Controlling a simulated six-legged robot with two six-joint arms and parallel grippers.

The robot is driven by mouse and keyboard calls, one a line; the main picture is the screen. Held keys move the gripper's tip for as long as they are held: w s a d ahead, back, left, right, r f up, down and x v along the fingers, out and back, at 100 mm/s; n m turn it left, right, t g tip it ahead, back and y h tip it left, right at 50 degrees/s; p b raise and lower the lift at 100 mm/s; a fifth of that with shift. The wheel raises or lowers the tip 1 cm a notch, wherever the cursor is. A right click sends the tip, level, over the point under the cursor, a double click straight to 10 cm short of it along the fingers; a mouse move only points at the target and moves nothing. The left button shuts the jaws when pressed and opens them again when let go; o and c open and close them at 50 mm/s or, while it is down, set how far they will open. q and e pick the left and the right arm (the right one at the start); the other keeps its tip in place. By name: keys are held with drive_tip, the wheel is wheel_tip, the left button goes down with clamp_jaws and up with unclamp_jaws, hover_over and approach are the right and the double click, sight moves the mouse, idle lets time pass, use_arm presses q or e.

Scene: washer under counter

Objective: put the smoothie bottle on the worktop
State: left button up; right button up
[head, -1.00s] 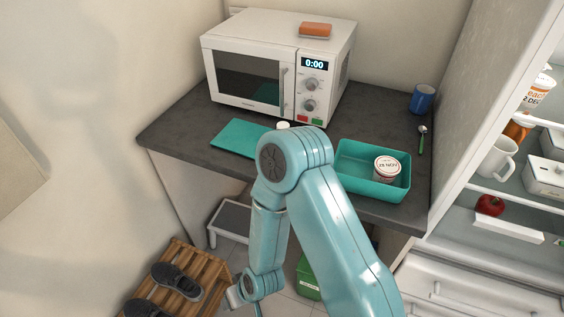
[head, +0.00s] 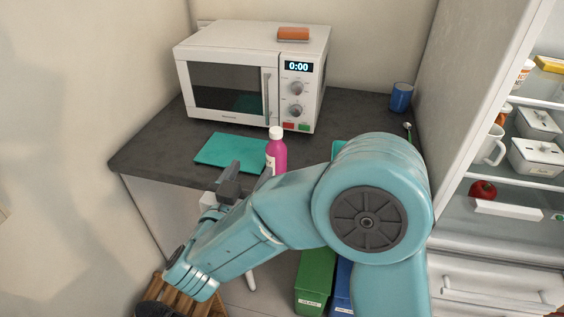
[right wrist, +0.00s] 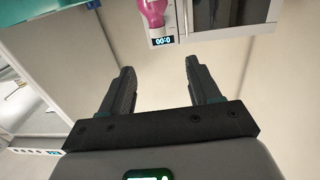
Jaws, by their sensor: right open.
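The smoothie bottle (head: 277,154), pink with a white cap, stands upright on the dark worktop (head: 146,143), near its front edge and in front of the microwave. My right gripper (head: 251,170) is open and empty at the worktop's front edge, just in front of the bottle and a little to its left. The bottle's lower part is partly hidden by the gripper and arm. In the right wrist view, part of the bottle (right wrist: 153,11) shows at the top edge, beyond the open fingers (right wrist: 165,84) and apart from them. My left gripper is not in view.
A teal mat (head: 229,149) lies left of the bottle. The microwave (head: 226,88) stands behind, with an orange item (head: 293,34) on top. A teal tray (head: 341,149) is mostly hidden by my arm. A blue mug (head: 401,96) stands at the right; an open fridge is beyond.

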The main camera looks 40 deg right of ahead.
sight(277, 130)
drive_tip(key=x, duration=0.3)
drive_tip(key=p+x, duration=0.1)
drive_tip(key=x, duration=0.6)
drive_tip(key=shift+s+d+r+p, duration=0.15)
drive_tip(key=shift+d+r+p, duration=0.15)
drive_tip(key=shift+d, duration=0.3)
drive_tip(key=x, duration=0.1)
drive_tip(key=p+x, duration=0.1)
drive_tip(key=x, duration=0.2)
drive_tip(key=shift+w+f, duration=0.3)
drive_tip(key=shift+w, duration=0.15)
drive_tip(key=shift+w+d, duration=0.15)
drive_tip(key=shift+d, duration=0.3)
drive_tip(key=shift+w, duration=0.1)
drive_tip(key=c, duration=0.4)
clamp_jaws()
